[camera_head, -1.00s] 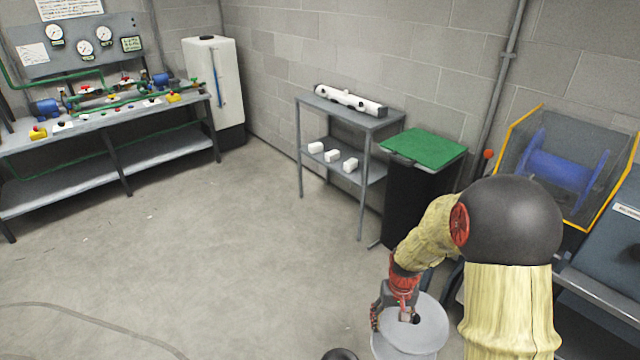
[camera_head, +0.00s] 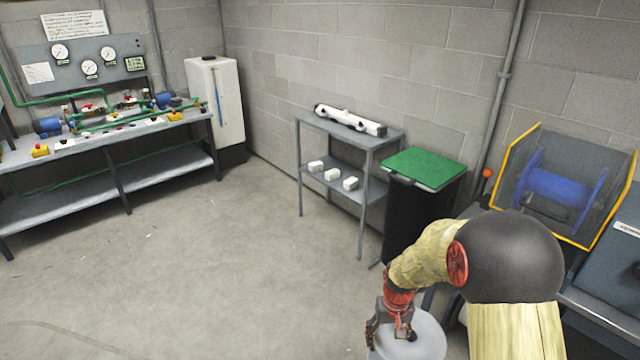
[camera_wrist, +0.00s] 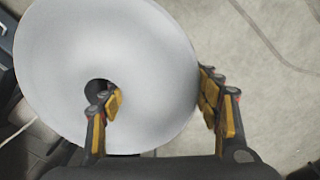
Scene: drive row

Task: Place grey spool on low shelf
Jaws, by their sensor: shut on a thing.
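The grey spool (camera_head: 420,338) hangs in my gripper (camera_head: 392,325) at the bottom of the head view, cut off by the frame's lower edge. In the wrist view the spool (camera_wrist: 150,50) shows its round flange with a dark centre hole. There my gripper (camera_wrist: 160,105) has one finger in the hole and the other outside the rim, shut on the flange. The spool's underside is hidden. A small grey table with a lower shelf (camera_head: 322,191) stands by the wall, ahead of the gripper and apart from it. Which shelf the task means is not certain.
Several small white blocks (camera_head: 332,174) lie on that lower shelf, and a white tubular part (camera_head: 350,121) lies on top. A black bin with a green lid (camera_head: 425,168) stands just right. A caged blue drum (camera_head: 563,187) is farther right. The floor (camera_head: 210,260) at left is open.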

